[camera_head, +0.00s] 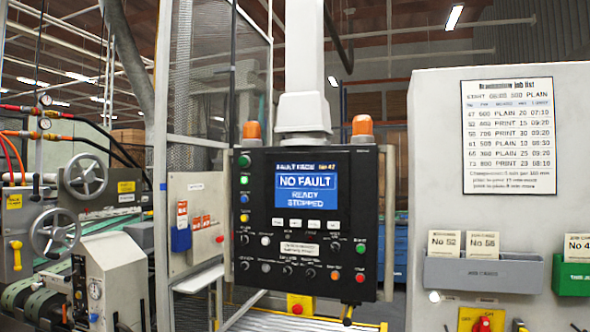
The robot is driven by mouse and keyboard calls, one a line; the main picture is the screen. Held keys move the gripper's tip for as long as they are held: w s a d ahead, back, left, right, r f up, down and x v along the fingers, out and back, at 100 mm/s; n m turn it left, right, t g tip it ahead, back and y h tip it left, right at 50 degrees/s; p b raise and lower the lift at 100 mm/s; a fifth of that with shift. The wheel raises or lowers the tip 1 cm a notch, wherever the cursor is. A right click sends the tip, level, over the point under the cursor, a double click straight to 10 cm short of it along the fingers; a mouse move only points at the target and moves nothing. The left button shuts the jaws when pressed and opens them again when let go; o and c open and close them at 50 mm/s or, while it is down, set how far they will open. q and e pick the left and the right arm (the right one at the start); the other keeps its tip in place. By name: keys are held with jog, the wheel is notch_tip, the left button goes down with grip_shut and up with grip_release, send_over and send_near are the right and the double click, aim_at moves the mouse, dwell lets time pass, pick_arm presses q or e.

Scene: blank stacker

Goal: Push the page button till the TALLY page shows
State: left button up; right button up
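A black control panel (260,285) hangs upright at the centre from a light grey column. Its blue screen (306,192) reads NO FAULT, READY, STOPPED, with a heading above that seems to read FAULT PAGE. A row of small pale label plates or keys (295,223) sits under the screen. Round buttons run down the panel's left side, including a green one (244,161), and along its lower part, including a white one (265,240). The labels are too small to tell which is the page button. Neither of my grippers shows.
Two orange beacons (362,125) stand on the panel's top. At right, a grey board carries a job list (508,136), a grey card tray (484,273) and a green tray (573,276). A machine with handwheels (86,177) stands at left. The panel's front is unobstructed.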

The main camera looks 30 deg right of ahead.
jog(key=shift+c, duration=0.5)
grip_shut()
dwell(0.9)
